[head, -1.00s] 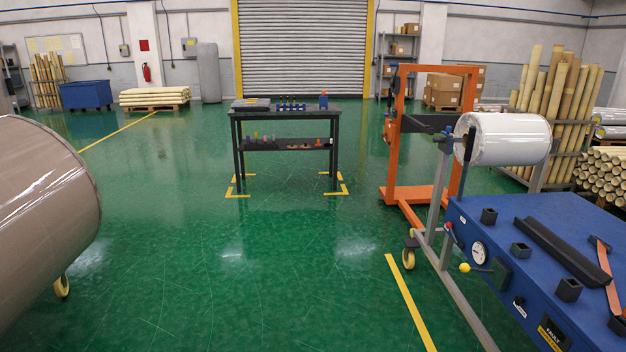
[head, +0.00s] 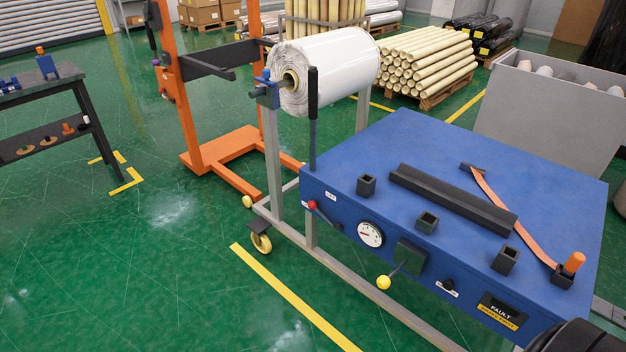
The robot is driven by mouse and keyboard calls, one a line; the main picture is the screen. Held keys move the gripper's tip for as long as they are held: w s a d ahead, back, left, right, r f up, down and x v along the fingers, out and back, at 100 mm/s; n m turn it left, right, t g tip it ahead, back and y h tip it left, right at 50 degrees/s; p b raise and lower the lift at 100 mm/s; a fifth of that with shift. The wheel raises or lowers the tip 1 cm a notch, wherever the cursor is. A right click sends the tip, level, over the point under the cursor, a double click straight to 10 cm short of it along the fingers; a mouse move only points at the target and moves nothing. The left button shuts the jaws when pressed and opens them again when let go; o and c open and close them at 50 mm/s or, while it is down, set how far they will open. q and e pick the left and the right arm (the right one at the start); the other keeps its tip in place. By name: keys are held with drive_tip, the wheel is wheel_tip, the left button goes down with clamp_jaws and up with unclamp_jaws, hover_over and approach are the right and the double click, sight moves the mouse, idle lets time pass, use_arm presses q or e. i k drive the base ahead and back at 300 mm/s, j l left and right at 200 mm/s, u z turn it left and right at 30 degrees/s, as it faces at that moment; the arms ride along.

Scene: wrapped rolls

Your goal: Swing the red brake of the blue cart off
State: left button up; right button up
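The blue cart (head: 405,150) stands at the right on a grey frame with a yellow-wheeled caster (head: 261,241). A short lever with a red knob (head: 311,204) sits at the left end of its front panel; its dark arm slants down to the right from the knob. A small label beside it is too small to read. A second lever with a yellow knob (head: 383,282) sits further right, past a round gauge (head: 370,234). A tall black handle (head: 313,118) stands upright at the cart's left corner. Neither gripper shows; a dark rounded part of mine is at the bottom right.
A wrapped white roll (head: 330,68) is held behind the cart's left end. An orange frame (head: 195,110) stands left of it, and a dark workbench (head: 60,110) at the far left. Green floor is clear in front of the cart, with a yellow line (head: 290,295).

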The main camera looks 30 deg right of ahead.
sight(312, 205)
drive_tip(key=i+z, duration=0.4)
drive_tip(key=i+j+z, duration=0.25)
drive_tip(key=i+z, duration=0.15)
drive_tip(key=i+j+z, duration=0.4)
drive_tip(key=i+l, duration=0.05)
drive_tip(key=i, duration=0.05)
